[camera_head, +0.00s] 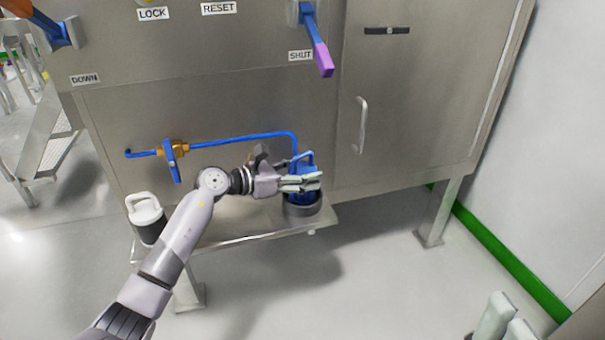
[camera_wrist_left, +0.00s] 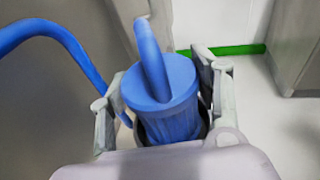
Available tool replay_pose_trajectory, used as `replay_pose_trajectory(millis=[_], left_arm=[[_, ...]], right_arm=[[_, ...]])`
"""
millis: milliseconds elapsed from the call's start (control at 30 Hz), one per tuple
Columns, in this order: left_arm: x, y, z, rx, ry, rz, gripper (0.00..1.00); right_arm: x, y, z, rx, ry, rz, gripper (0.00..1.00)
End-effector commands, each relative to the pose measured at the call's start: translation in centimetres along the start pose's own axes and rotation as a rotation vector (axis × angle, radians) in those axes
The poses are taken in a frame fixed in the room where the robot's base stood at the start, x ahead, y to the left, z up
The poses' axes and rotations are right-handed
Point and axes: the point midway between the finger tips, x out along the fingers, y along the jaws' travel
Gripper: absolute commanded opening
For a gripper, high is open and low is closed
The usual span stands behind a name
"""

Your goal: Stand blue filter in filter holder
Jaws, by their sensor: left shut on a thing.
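The blue filter (camera_head: 303,168), a ribbed cylinder with a loop handle on top, stands roughly upright at the right end of a low steel shelf. My left gripper (camera_head: 300,183) is shut on it from the left. In the left wrist view, the blue filter (camera_wrist_left: 165,90) sits between the two fingers of the left gripper (camera_wrist_left: 165,95). The filter holder (camera_head: 303,214), a dark grey round cup, is directly below; the filter's lower end appears at or inside its rim, but the depth is hidden. My right gripper (camera_head: 507,318) shows only fingertips at the bottom right.
A white-lidded dark canister (camera_head: 148,217) stands at the shelf's (camera_head: 235,239) left end. A blue pipe (camera_head: 240,139) with a brass valve (camera_head: 172,149) runs along the steel cabinet (camera_head: 230,105) behind the filter. The floor in front is clear.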

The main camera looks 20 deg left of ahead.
Motion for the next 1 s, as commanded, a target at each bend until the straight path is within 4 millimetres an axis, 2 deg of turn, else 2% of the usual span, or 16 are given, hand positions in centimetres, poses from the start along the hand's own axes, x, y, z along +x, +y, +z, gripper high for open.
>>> replay_pose_trajectory(millis=[533, 567, 833, 1000], left_arm=[[0.2, 0.0, -1.1, 0.000, -0.001, 0.000, 0.25], [0.2, 0.0, -1.2, 0.000, 0.000, 0.000, 0.60], [0.2, 0.0, -1.1, 0.000, 0.000, 0.000, 0.78], [0.2, 0.0, -1.1, 0.000, 0.000, 0.000, 0.78]], right_arm=[[-0.9, 0.0, 0.2, 0.000, -0.001, 0.000, 1.00], [-0.9, 0.0, 0.2, 0.000, -0.001, 0.000, 1.00], [-0.9, 0.0, 0.2, 0.000, -0.002, 0.000, 1.00], [-0.9, 0.0, 0.2, 0.000, -0.002, 0.000, 1.00]])
